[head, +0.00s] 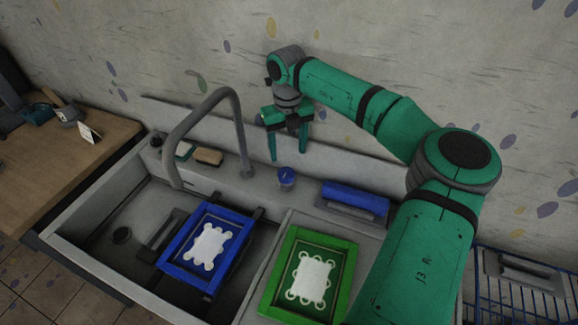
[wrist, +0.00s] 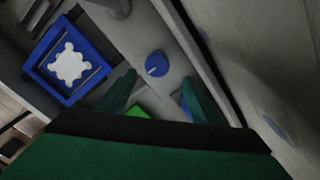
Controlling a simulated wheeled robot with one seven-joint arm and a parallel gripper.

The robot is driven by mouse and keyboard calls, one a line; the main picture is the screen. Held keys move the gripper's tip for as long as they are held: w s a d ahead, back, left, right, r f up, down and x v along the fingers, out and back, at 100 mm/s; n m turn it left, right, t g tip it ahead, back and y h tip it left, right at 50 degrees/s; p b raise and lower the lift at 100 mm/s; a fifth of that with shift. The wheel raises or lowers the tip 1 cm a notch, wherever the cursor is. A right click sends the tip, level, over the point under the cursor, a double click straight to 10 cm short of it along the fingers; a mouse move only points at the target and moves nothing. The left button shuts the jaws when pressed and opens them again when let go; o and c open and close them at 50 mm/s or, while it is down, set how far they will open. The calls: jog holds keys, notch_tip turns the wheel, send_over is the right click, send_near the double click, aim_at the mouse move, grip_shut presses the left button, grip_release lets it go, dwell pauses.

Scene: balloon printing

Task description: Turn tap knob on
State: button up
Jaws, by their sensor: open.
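The tap knob (head: 286,176) is a small round blue-topped knob on the sink ledge, to the right of the grey tap's (head: 240,130) base. In the wrist view the knob (wrist: 157,63) shows from above with a light mark on its blue top, beyond the fingertips. My gripper (head: 288,155) is green, points down and hangs above the ledge close to the knob. Its two fingers are apart with nothing between them. In the wrist view the gripper's (wrist: 160,85) fingers frame the ledge on either side, apart from the knob.
A blue frame (head: 207,245) lies over the sink basin, and a green frame (head: 310,275) lies to its right. A blue-topped block (head: 355,198) sits right of the knob. A brown sponge (head: 208,157) lies left of the tap. The wall stands close behind.

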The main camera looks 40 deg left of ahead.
aim_at(287, 172)
jog(key=f, duration=0.4)
jog(key=s+f, duration=0.1)
jog(key=f, duration=0.2)
jog(key=shift+a, duration=0.2)
jog(key=shift+w+d+f, duration=0.1)
jog(key=shift+f, duration=0.7)
jog(key=shift+w, duration=0.1)
jog(key=shift+w+d, duration=0.1)
jog(key=c, duration=1.1)
